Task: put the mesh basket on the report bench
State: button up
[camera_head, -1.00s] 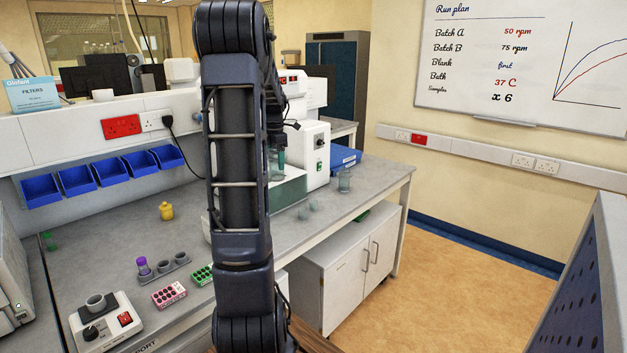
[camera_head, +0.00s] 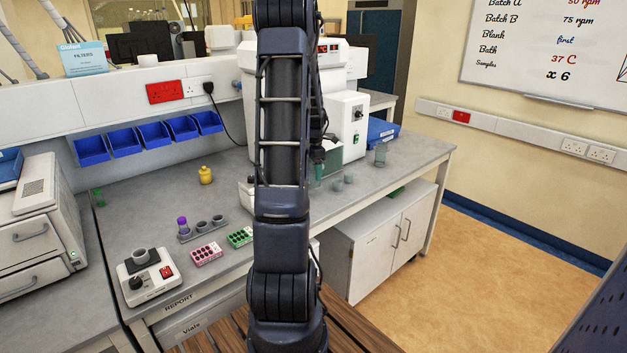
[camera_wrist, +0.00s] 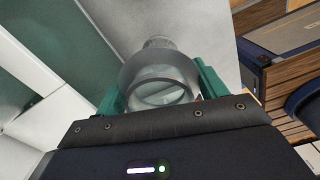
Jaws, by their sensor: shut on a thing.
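On the bench are a yellow pot (camera_head: 205,175), a grey rack (camera_head: 201,230), a pink box (camera_head: 206,253), a green box (camera_head: 239,237) and a device with a cup (camera_head: 149,278). A white machine (camera_head: 347,118) and a glass vessel (camera_head: 380,154) stand farther right. Bare top shows behind the rack.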

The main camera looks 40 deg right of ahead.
aim_at(313, 179)
jog(key=shift+f, duration=2.15)
jog(key=shift+f, duration=0.1)
jog(key=o, duration=1)
notch_tip(313, 179, up, 12)
jog(key=shift+r, duration=0.15)
